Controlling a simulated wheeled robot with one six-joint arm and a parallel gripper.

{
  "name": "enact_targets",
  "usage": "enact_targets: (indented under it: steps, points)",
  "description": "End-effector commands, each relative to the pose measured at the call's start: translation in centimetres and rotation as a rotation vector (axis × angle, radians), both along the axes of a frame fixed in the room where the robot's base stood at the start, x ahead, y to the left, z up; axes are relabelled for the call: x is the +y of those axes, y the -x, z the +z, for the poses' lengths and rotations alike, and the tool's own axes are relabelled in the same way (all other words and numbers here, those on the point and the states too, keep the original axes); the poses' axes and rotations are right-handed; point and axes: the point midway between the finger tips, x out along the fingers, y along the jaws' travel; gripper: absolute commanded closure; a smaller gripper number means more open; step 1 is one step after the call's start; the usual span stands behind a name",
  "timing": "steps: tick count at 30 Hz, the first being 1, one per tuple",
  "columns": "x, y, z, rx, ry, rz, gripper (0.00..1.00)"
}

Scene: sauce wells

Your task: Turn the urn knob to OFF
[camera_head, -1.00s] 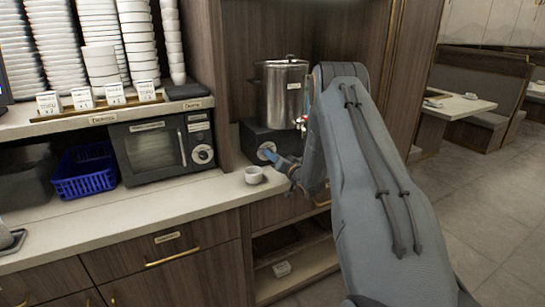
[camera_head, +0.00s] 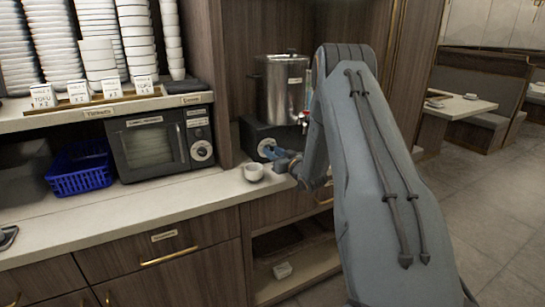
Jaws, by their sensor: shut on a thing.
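The urn (camera_head: 282,88) is a steel pot with a tap on its right side, standing on a dark base (camera_head: 248,134) on the counter. The urn knob (camera_head: 266,148) is a pale round dial on the front of that base, partly hidden by my gripper.
A microwave (camera_head: 160,145) and a blue basket (camera_head: 80,170) are to the left. Stacked dishes (camera_head: 95,40) fill the shelf above. The front counter strip (camera_head: 150,208) is clear.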

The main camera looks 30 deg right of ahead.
Motion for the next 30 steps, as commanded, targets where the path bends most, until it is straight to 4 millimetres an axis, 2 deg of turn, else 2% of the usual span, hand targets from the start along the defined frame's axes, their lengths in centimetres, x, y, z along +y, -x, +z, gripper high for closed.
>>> enact_targets:
  steps: [6, 15, 30]
  points:
    - [-0.01, -0.02, -0.22, -0.005, 0.196, -0.001, 0.94]
    - [0.01, 0.01, -0.18, -0.011, 0.402, -0.002, 0.94]
    - [0.02, 0.06, -0.06, -0.015, 0.522, -0.002, 0.94]
